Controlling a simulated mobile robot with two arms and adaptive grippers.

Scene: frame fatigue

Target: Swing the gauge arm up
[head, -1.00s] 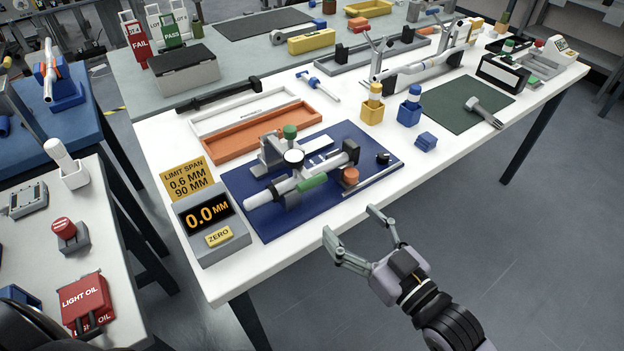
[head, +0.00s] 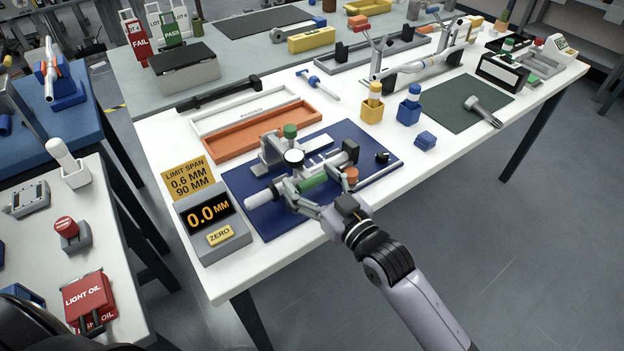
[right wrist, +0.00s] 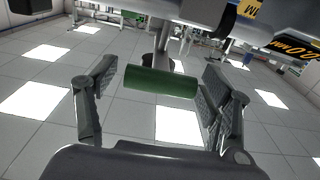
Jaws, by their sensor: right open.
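The gauge fixture stands on a blue mat (head: 262,222) at the front of the white table. Its green grip (head: 313,183) lies low along the near side of the white tube (head: 258,199). My right gripper (head: 314,188) is open at the fixture. In the right wrist view the green grip (right wrist: 160,81) sits between the two spread fingers (right wrist: 158,95), with gaps at both ends. A dial (head: 294,157) and a green knob (head: 290,131) sit on the fixture behind. The gripper partly hides the fixture's front. My left gripper is not in view.
A grey readout (head: 220,243) showing 0.0 mm stands left of the mat. An orange tray (head: 233,148) lies behind it. An orange knob (head: 351,174) is close to the right finger. Blue and yellow bottle holders (head: 409,113) stand to the right.

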